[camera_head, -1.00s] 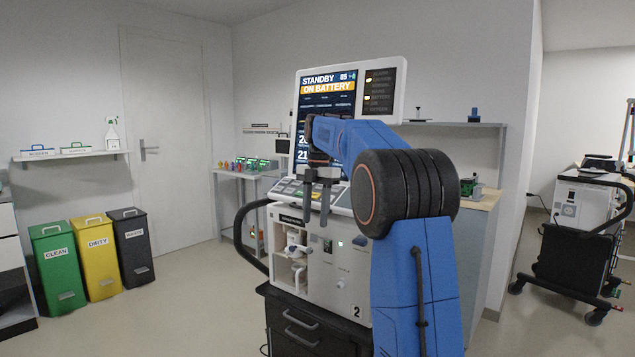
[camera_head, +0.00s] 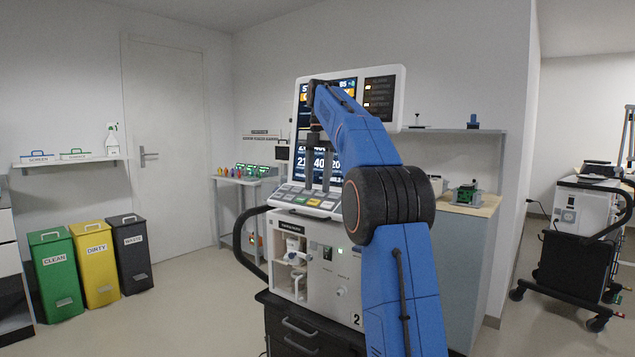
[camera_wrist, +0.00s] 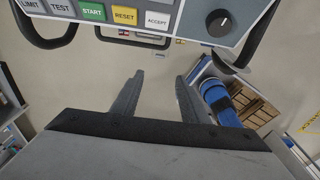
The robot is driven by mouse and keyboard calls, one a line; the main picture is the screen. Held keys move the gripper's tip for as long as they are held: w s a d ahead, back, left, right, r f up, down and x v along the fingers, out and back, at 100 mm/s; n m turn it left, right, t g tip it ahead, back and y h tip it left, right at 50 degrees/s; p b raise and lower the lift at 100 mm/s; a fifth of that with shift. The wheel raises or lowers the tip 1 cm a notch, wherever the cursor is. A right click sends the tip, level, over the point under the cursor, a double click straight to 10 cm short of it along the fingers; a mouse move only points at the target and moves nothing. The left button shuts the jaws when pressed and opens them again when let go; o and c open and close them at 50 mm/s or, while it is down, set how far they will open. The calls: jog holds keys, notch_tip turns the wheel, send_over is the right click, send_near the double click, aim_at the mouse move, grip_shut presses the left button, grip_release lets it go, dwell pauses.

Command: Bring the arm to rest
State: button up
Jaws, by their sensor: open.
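My gripper (camera_head: 317,172) hangs fingers-down in front of the ventilator's screen, above its key panel, in the head view. In the wrist view my gripper (camera_wrist: 160,95) has its two fingers apart with nothing between them. My blue arm is raised and bent, and it hides part of the ventilator (camera_head: 335,265) and its screen (camera_head: 322,150). The key panel (camera_head: 300,198) lies below the fingertips in the head view. In the wrist view the panel (camera_wrist: 130,15) crosses the top edge, with START, RESET and ACCEPT keys and a black knob (camera_wrist: 219,23).
Green, yellow and dark bins (camera_head: 90,262) stand at the left wall under a shelf (camera_head: 70,161) with a spray bottle. A side table (camera_head: 240,180) with small items is behind the ventilator. A second cart (camera_head: 572,240) stands at the right. The floor at left is clear.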

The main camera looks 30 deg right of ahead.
dwell(0.4)
jog(key=s+a+f+m+t, duration=0.1)
jog(key=s+a+f+m, duration=0.25)
jog(key=s, duration=0.25)
jog(key=s+a+f+m+t+h, duration=0.1)
jog(key=s+a+f+m, duration=0.1)
jog(key=s+a+m, duration=0.3)
jog(key=s+a+f+m, duration=0.3)
jog(key=s+a, duration=0.2)
jog(key=s, duration=0.3)
jog(key=s+a+f+m+t, duration=0.1)
jog(key=s+a+f+m, duration=0.1)
jog(key=s+f, duration=0.5)
jog(key=s+a+f+m+t, duration=0.1)
jog(key=s+f+m, duration=0.4)
jog(key=s+f, duration=0.2)
jog(key=s+a+f+m+t, duration=0.1)
jog(key=s+a+f+m, duration=0.1)
jog(key=s+f+m, duration=0.2)
notch_tip(320, 180, down, 7)
jog(key=s, duration=0.3)
jog(key=shift+a, duration=0.35)
